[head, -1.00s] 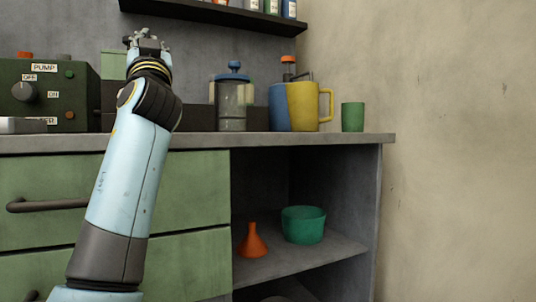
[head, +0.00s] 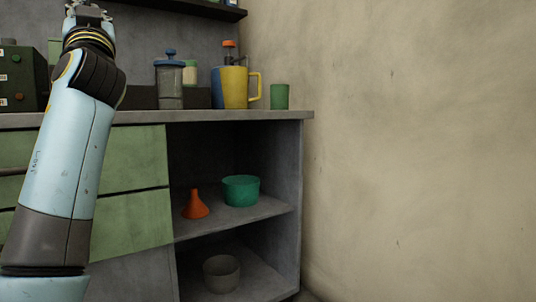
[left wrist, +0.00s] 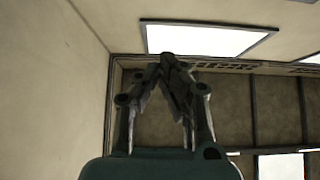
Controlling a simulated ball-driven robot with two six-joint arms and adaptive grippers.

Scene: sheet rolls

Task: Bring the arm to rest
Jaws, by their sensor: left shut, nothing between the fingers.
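My left gripper (head: 88,12) is at the top left of the head view, at the end of my raised light-blue arm, in front of the counter and wall. It also shows in the left wrist view (left wrist: 168,62), where its fingertips meet and nothing is between them. It points up toward the ceiling and a bright ceiling panel (left wrist: 205,40). My right gripper is in neither view.
The counter (head: 230,116) holds a blue-lidded jar (head: 170,85), a yellow mug (head: 234,88), a green cup (head: 279,96) and a green control box (head: 18,80). An orange funnel (head: 195,206), a teal bowl (head: 240,190) and a grey bowl (head: 221,274) stand on shelves below. Bare wall fills the right.

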